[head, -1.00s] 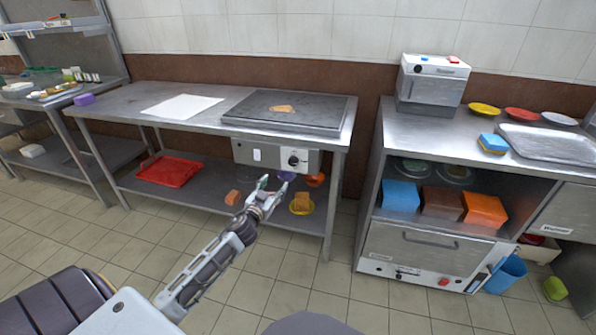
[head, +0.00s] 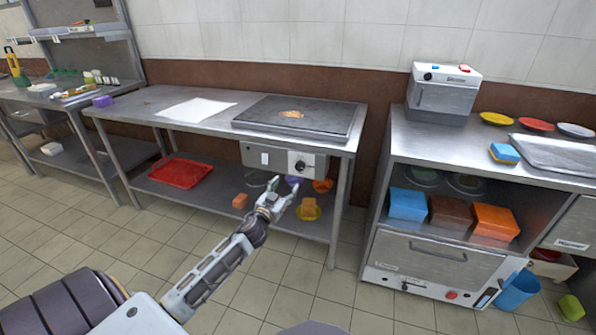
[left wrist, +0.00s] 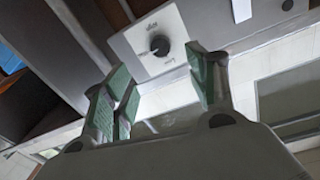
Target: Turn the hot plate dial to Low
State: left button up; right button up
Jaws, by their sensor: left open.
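The hot plate (head: 297,116) is a dark flat slab on the steel table, with a grey control box (head: 255,158) at its front. Its dial (head: 300,166) is a black knob on a white label at the box's right side. In the left wrist view the dial (left wrist: 159,45) shows close up, beyond the fingers, with small label text too blurred to read surely. My left gripper (head: 283,185) is open and empty, just in front of and below the dial, apart from it. It also shows in the left wrist view (left wrist: 165,85), green pads spread. My right gripper is not in view.
A paper sheet (head: 196,109) lies left of the hot plate. A steel cabinet (head: 433,255) stands right, across a floor gap.

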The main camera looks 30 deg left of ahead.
aim_at(299, 168)
pick_arm(q)
jog(key=w, duration=0.3)
jog(key=w+a+b, duration=0.1)
jog(key=w, duration=0.4)
jog(key=shift+w+a+b, duration=0.25)
jog(key=shift+w+b, duration=0.05)
jog(key=shift+b, duration=0.1)
jog(key=shift+w+a, duration=0.15)
jog(key=shift+w, duration=0.65)
jog(key=shift+w+a+b, duration=0.2)
jog(key=shift+w+b, duration=0.25)
jog(key=shift+w, duration=0.9)
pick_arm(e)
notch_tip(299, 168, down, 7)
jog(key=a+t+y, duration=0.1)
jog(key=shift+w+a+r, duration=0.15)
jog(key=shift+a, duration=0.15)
